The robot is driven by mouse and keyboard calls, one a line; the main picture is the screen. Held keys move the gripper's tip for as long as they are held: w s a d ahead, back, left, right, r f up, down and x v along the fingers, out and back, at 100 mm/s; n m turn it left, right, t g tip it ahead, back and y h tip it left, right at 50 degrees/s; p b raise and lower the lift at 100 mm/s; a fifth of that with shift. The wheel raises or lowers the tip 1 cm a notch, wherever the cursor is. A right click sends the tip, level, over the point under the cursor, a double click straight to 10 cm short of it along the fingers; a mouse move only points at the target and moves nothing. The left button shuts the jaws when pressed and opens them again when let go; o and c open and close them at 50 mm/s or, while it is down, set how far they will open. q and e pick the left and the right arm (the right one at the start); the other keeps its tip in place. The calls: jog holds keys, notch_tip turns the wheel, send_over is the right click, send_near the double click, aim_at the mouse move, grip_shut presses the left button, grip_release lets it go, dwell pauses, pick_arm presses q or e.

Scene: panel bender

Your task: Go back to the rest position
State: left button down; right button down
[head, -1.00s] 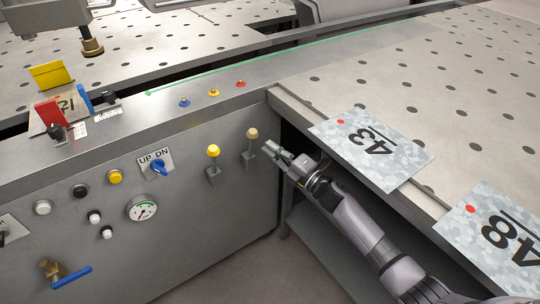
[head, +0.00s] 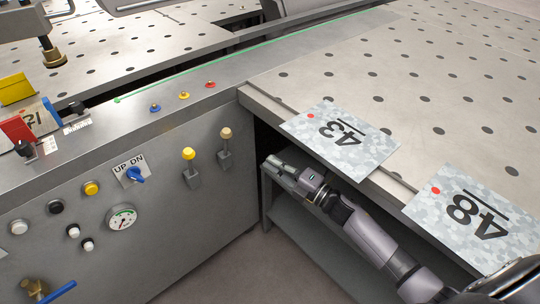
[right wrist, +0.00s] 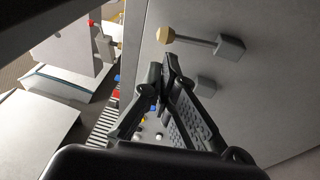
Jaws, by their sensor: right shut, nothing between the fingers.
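My right gripper (head: 279,166) is shut and empty. In the head view it is in front of the dark gap under the perforated table, to the right of the tan-knobbed lever (head: 226,146) and apart from it. In the right wrist view the closed fingers (right wrist: 165,75) meet in the middle, with nothing between them. The tan-knobbed lever also shows there (right wrist: 195,40), above and right of the fingertips. My left gripper is not in view.
The control panel (head: 150,245) carries a yellow-knobbed lever (head: 191,167), a blue UP/DN switch (head: 135,174), a gauge (head: 121,218) and several buttons. The perforated table (head: 430,90) bears the plates 43 (head: 365,151) and 48 (head: 450,225), above my right arm. A shelf frame (head: 310,245) stands below.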

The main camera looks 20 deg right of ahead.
jog(key=s+d+f+m+g+h, duration=0.25)
jog(key=s+f+m, duration=0.2)
jog(key=f, duration=0.55)
jog(key=s+d+f+m+g+h+p, duration=0.1)
jog(key=s+f+m+h, duration=0.3)
jog(key=f, duration=0.6)
jog(key=s+d+f+m+g+h, duration=0.2)
jog(key=s+f+m, duration=0.25)
jog(key=f, duration=0.65)
jog(key=s+f+m+g+h, duration=0.1)
jog(key=s+f+m+g, duration=0.35)
jog(key=s+f, duration=0.85)
jog(key=s+a+f+m+g, duration=0.2)
jog(key=s, duration=1)
jog(key=s+a+f+m+g+p, duration=0.1)
jog(key=s+a+f+m+g, duration=0.1)
jog(key=s, duration=0.9)
jog(key=shift+s+f+m+g, duration=0.4)
jog(key=shift+f+g, duration=0.15)
jog(key=shift+g, duration=0.25)
jog(key=shift+h, duration=0.25)
